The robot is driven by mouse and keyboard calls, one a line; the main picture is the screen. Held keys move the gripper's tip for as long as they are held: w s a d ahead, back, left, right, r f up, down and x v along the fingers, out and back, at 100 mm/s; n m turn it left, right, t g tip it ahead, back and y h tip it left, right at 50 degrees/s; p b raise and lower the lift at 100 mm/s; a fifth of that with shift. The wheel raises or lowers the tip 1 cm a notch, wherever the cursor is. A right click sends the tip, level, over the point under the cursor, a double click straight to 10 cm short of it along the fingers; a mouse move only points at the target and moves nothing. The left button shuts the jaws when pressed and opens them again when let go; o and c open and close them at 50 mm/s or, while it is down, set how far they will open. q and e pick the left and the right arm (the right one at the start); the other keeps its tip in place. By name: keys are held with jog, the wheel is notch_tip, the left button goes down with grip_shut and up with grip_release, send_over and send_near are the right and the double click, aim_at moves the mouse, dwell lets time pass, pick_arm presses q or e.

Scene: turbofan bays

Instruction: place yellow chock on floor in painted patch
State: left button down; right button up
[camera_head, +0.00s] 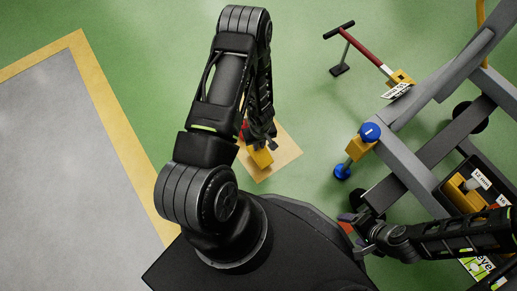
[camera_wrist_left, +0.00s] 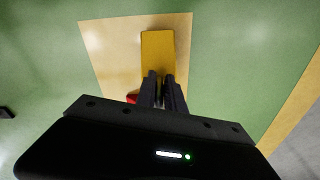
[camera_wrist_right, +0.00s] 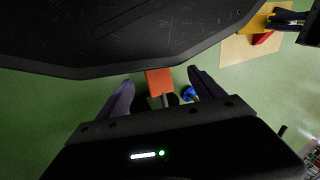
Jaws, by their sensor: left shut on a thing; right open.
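The yellow chock (camera_head: 262,158) is in my left gripper (camera_head: 270,147), over the tan painted patch (camera_head: 287,152) on the green floor. In the left wrist view the chock (camera_wrist_left: 158,48) extends beyond the closed fingers (camera_wrist_left: 160,88), with the patch (camera_wrist_left: 108,45) around it. A red part (camera_wrist_left: 132,98) shows beside the fingers. The right wrist view also shows the chock (camera_wrist_right: 253,24) low over the patch (camera_wrist_right: 238,50); I cannot tell whether it touches the floor. My right gripper (camera_wrist_right: 163,86) is open, with an orange piece (camera_wrist_right: 160,80) seen between its fingers.
A grey frame stand (camera_head: 410,165) with a blue-capped jack (camera_head: 370,132) and a black bin (camera_head: 470,190) stands at right. A red-handled bar (camera_head: 365,55) stands at upper right. A yellow-bordered grey area (camera_head: 75,170) lies at left. Green floor is clear around the patch.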

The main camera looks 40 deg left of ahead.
aim_at(259, 149)
pick_arm(q)
jog(key=shift+f+b, duration=0.95)
jog(key=shift+f, duration=0.85)
pick_arm(e)
jog(key=shift+w+f, duration=0.15)
jog(key=shift+f, duration=0.8)
pick_arm(q)
jog(key=shift+f, duration=0.1)
pick_arm(e)
jog(key=shift+f, duration=0.1)
pick_arm(q)
jog(key=shift+f, duration=0.15)
pick_arm(e)
jog(key=shift+f, duration=0.1)
pick_arm(q)
jog(key=c, duration=1.4)
grip_release()
jog(key=shift+c, duration=0.2)
notch_tip(259, 149, up, 12)
jog(key=p, duration=0.5)
jog(key=shift+s+d+r+p, duration=0.2)
jog(key=shift+s+d+p, duration=0.1)
jog(key=shift+d, duration=0.1)
pick_arm(e)
notch_tip(259, 149, up, 6)
jog(key=s, duration=0.1)
